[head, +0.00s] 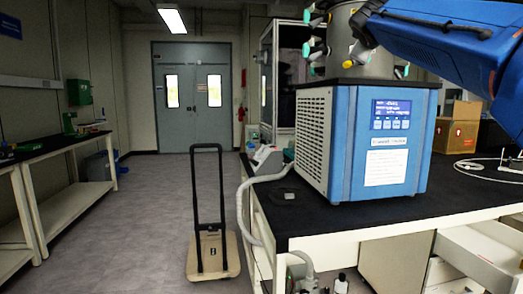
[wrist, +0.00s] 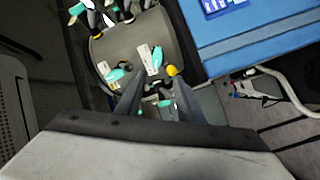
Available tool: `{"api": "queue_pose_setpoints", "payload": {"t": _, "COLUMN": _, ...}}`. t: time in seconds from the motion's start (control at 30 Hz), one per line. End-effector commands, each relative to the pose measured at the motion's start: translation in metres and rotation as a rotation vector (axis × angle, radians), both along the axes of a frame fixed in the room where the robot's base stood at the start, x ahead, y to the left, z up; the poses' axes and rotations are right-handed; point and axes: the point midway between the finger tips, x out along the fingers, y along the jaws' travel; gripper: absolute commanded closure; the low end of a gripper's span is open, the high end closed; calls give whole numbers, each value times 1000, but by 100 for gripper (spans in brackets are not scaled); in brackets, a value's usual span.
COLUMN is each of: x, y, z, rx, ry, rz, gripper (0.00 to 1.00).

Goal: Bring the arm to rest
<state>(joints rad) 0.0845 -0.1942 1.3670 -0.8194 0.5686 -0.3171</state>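My blue arm reaches in from the upper right of the head view, with its dark end beside the steel drum (head: 345,50) on top of the freeze dryer (head: 372,140). In the wrist view my gripper (wrist: 160,88) has its two dark fingers apart, with nothing clearly held between them. A yellow knob (wrist: 172,70) shows close to the right fingertip; I cannot tell whether they touch. The yellow knob also shows in the head view (head: 348,64), just below my arm's end. The drum (wrist: 125,42) carries several teal-tipped valves.
The freeze dryer stands on a black-topped bench (head: 300,215) with a grey hose (head: 245,200) at its left edge. An open drawer (head: 485,250) juts out at the lower right. A cart (head: 213,255) stands on the floor. Cardboard boxes (head: 455,135) sit behind. The aisle toward the doors is clear.

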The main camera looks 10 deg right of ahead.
Motion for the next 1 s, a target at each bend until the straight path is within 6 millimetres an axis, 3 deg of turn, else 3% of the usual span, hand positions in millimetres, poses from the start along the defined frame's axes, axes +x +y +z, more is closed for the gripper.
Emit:
{"api": "queue_pose_setpoints", "payload": {"t": 0.17, "x": -20, "y": 8, "z": -51, "rx": 102, "ry": 56, "rz": 10, "gripper": 66}}
{"api": "queue_pose_setpoints", "payload": {"t": 0.47, "x": -88, "y": 38, "z": -214, "rx": 409, "ry": 238, "rz": 7, "gripper": 66}}
{"api": "queue_pose_setpoints", "payload": {"t": 0.77, "x": -176, "y": 75, "z": -374, "rx": 686, "ry": 426, "rz": -37, "gripper": 66}}
{"api": "queue_pose_setpoints", "payload": {"t": 1.0, "x": -256, "y": 107, "z": -494, "rx": 888, "ry": 575, "rz": -95, "gripper": 66}}
